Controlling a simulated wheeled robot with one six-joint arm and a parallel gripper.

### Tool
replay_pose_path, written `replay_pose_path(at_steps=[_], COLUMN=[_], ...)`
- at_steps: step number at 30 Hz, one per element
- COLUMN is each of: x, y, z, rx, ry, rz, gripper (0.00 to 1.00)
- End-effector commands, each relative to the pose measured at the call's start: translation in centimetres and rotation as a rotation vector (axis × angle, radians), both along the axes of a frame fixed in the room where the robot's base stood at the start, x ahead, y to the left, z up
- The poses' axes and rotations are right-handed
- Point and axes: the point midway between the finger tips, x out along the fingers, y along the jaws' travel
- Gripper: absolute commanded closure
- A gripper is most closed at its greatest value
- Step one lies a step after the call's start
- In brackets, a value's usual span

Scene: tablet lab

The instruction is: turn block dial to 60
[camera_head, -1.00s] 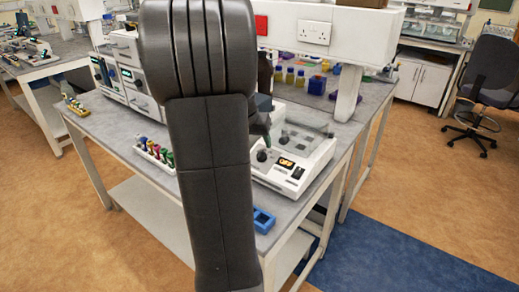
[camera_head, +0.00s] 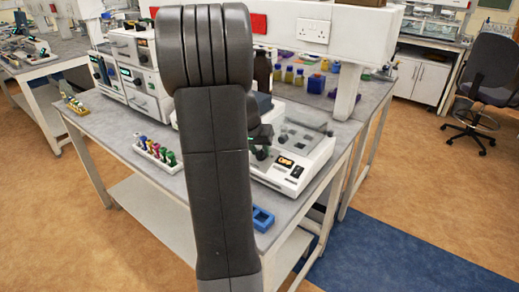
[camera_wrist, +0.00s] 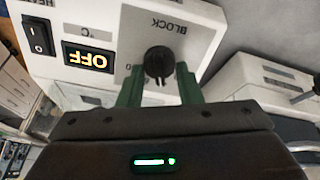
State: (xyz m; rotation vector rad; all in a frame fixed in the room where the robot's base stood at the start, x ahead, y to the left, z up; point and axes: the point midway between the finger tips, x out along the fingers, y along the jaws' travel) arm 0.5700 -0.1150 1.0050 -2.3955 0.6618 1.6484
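The block dial (camera_wrist: 158,62) is a round black knob on the white heater panel, beside the upside-down word BLOCK in the wrist view. My gripper (camera_wrist: 160,72) has its two green fingers on either side of the dial, with a small gap showing at each side. The fingers look open around it, not pressed on it. The lit display (camera_wrist: 88,58) next to the dial reads OFF. In the head view the white heater unit (camera_head: 318,160) stands on the bench, with its OFF display (camera_head: 285,161) lit. My arm hides its left part.
A black rocker switch (camera_wrist: 38,36) sits beside the display. A rack (camera_head: 153,156) of coloured-top tubes stands left of my arm. A blue block (camera_head: 263,219) lies near the bench's front edge. Bottles (camera_head: 289,75) stand behind the heater unit.

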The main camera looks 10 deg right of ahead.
Motion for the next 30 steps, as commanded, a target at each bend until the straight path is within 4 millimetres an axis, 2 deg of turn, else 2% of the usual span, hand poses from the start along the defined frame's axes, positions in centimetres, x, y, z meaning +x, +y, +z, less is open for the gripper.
replay_pose_path(at_steps=[8, 14, 30], x=[-0.02, -0.03, -0.21], y=[0.0, -0.04, -0.21], z=[-0.19, -0.43, -0.42], rx=[0.009, 0.034, 0.153], ry=[-0.009, -0.035, -0.155], rz=[-0.033, -0.13, -0.593], gripper=[0.91, 0.91, 0.91])
